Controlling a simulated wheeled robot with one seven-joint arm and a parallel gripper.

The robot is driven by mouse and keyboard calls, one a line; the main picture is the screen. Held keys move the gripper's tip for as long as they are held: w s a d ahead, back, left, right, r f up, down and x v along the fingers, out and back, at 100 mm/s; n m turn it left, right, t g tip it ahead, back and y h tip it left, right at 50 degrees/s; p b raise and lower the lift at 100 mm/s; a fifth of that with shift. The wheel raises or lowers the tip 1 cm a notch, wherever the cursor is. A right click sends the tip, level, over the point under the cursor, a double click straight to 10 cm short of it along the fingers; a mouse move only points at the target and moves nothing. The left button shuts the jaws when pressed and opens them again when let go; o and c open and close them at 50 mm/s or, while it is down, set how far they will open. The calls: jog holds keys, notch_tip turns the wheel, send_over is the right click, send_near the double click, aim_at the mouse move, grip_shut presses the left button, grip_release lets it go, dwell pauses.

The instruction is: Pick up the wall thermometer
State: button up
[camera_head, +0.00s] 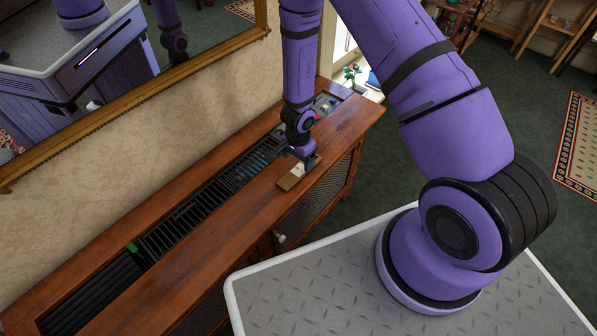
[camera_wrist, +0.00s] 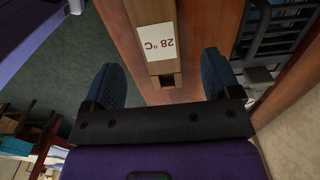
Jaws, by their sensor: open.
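The wall thermometer (camera_head: 289,181) is a narrow wooden piece with a white label. It lies on the wooden cabinet top (camera_head: 255,205), near the front edge. In the wrist view the thermometer (camera_wrist: 155,42) shows its label reading 28 °C, upside down, and a small dark notch at its near end. My gripper (camera_head: 301,155) is over the thermometer's far end in the head view and hides part of it. In the wrist view my gripper (camera_wrist: 163,76) has its two dark fingers wide apart, one on each side of the thermometer's line, with nothing held between them.
A black slatted grille (camera_head: 185,215) runs along the cabinet top behind the thermometer. A small green item (camera_head: 131,247) lies by it at the left, and small coloured items (camera_head: 326,104) sit at the far right end. A gold-framed mirror (camera_head: 150,88) hangs above.

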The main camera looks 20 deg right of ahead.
aim_at(298, 170)
jog(key=shift+s+f, duration=0.15)
jog(key=shift+f, duration=2.4)
jog(key=shift+c, duration=0.2)
jog(key=c, duration=1)
jog(key=shift+r, duration=0.1)
jog(key=shift+c, duration=0.2)
jog(key=shift+r, duration=1.75)
jog(key=shift+s+d, duration=0.1)
jog(key=shift+s, duration=0.55)
jog(key=s+r, duration=0.1)
jog(key=s, duration=1.3)
jog(key=shift+s+r, duration=0.2)
jog(key=shift+s, duration=0.1)
